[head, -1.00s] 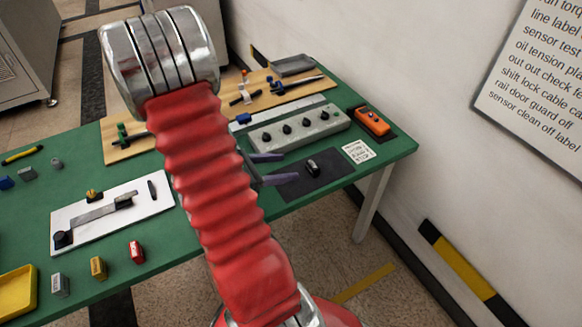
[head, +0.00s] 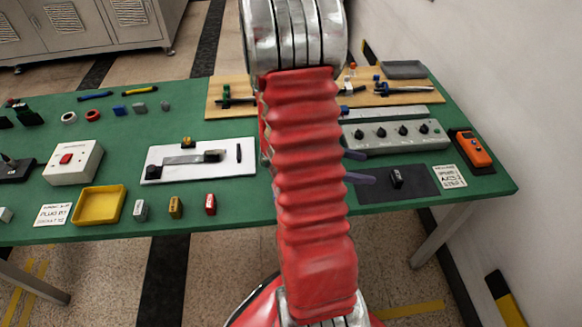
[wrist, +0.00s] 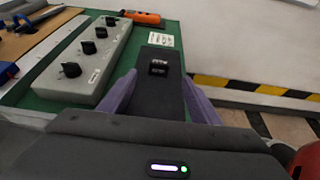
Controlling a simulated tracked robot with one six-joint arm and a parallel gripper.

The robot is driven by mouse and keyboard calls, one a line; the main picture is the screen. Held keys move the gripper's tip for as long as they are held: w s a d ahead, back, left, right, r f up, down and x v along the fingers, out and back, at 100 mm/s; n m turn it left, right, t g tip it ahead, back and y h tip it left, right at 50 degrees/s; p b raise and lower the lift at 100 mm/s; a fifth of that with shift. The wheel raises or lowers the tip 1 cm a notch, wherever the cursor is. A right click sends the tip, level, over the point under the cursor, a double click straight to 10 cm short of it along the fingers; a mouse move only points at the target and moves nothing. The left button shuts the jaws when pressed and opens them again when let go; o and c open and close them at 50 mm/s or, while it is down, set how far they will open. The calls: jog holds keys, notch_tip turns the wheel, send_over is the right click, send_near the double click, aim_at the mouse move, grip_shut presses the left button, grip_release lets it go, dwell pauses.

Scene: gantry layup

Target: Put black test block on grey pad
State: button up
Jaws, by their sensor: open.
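A small black block (head: 396,178) with a light marking on its top stands on the dark grey pad (head: 376,194) at the right of the green table. In the wrist view the block (wrist: 158,67) stands towards the far end of the pad (wrist: 159,100). My gripper (head: 371,167) is open and empty, its two purple-grey fingers reaching towards the block from the left in the head view. In the wrist view the gripper (wrist: 160,76) has its fingers spread either side of the pad, the block showing between the tips. I cannot tell whether they touch the pad.
A grey box with black knobs (head: 395,135) stands behind the pad. An orange device (head: 473,148) and a printed card (head: 449,177) lie to its right. Small grey, yellow and red blocks (head: 175,207) stand along the front edge, near a yellow tray (head: 99,206). A wall borders the right.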

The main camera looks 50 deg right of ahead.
jog(key=w+a+r+m+t+y, duration=0.3)
jog(key=a+r, duration=0.3)
jog(key=a, duration=0.7)
jog(key=w+a+r+m+t+y, duration=0.3)
jog(key=a+r+t, duration=0.3)
jog(key=a, duration=0.8)
jog(key=w+a+r+m+t+y, duration=0.3)
jog(key=a+r, duration=0.4)
jog(key=a, duration=0.6)
jog(key=shift+w+a+m+t+y, duration=0.25)
jog(key=shift+w+m+t+y, duration=0.25)
jog(key=shift+w+t, duration=0.7)
